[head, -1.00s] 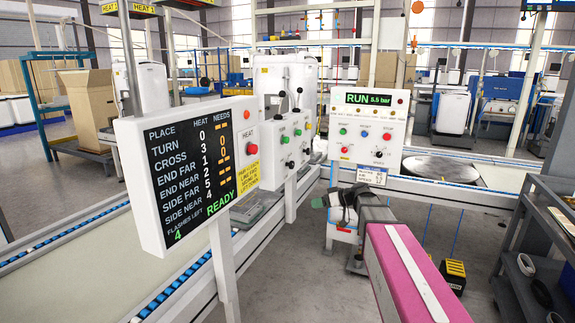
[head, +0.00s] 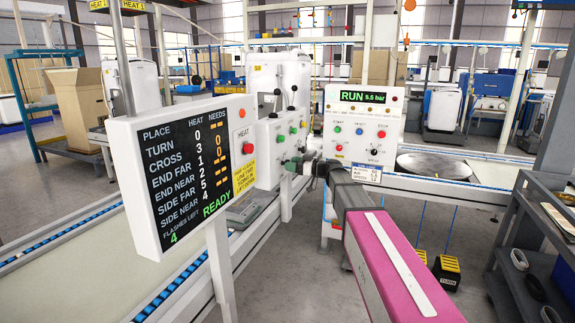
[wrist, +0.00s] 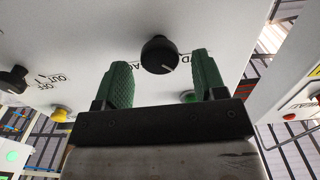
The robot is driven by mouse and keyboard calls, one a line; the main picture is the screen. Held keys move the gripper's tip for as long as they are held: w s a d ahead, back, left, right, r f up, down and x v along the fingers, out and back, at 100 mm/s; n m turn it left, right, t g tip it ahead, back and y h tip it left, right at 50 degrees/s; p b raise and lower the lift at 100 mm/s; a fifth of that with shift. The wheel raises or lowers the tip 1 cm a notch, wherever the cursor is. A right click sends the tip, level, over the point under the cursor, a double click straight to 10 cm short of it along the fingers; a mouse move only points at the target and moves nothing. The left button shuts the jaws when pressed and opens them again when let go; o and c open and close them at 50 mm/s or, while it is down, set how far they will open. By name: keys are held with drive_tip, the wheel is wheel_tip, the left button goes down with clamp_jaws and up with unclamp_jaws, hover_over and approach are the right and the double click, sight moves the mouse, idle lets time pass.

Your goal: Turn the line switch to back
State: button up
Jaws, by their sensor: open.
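In the wrist view a round black knob (wrist: 159,55) stands out from the white panel, with parts of upside-down lettering on both sides, partly hidden by my fingers. Its pale mark points to the lower right of that view. I cannot read the full label. My gripper (wrist: 161,70) is open, with one green finger on each side of the knob; I see no clear contact. In the head view my gripper (head: 293,165) is small and at the lower edge of the white control panel (head: 264,170), which has several buttons and black knobs.
A second black knob (wrist: 14,80) and a yellow button (wrist: 60,114) are on the panel. A screen board (head: 180,172) stands left of my arm. A RUN panel (head: 362,122) stands right. Conveyor rails (head: 175,285) run below; a dark shelf rack (head: 530,245) is at right.

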drive_tip(key=shift+x, duration=1.3)
drive_tip(key=shift+c, duration=0.3)
drive_tip(key=c, duration=0.8)
drive_tip(key=shift+c, duration=0.2)
